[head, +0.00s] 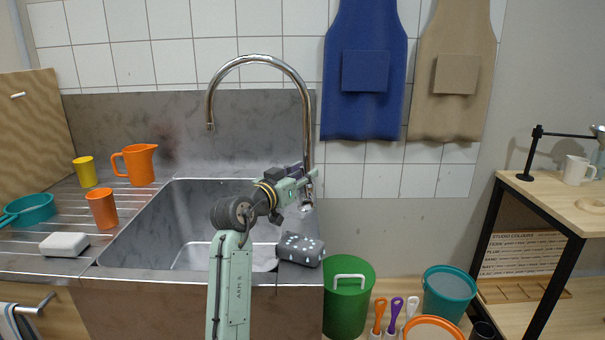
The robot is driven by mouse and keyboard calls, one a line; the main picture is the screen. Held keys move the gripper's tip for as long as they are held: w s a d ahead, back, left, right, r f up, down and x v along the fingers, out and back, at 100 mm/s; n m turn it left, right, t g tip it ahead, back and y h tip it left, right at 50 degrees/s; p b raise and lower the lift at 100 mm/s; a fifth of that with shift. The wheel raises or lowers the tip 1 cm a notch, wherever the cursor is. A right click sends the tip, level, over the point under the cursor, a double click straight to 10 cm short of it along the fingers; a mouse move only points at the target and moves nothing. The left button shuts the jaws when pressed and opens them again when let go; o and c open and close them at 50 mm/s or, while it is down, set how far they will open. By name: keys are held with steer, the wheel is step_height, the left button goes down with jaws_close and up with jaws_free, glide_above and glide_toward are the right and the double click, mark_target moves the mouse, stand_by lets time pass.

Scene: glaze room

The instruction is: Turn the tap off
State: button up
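The tap (304,110) is a tall chrome gooseneck. It rises at the sink's back right corner and its spout end hangs over the left part of the sink (152,222). I see no clear stream of water below the spout. My gripper (306,181) is at the lower part of the tap, in front of or beside its base. My arm reaches there from the front across the sink. The tap's handle is mostly hidden or too small to make out, and I cannot tell whether my gripper touches it. The fingers are too small and overlapped to tell open from shut.
A dark speckled sponge (300,249) lies on the sink's right rim. An orange jug (140,164), yellow cup (85,171), orange cup (102,208), white block (64,244) and teal pan (30,208) stand left. A green bucket (346,305) is below right.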

jaws_close()
stand_by(0.8)
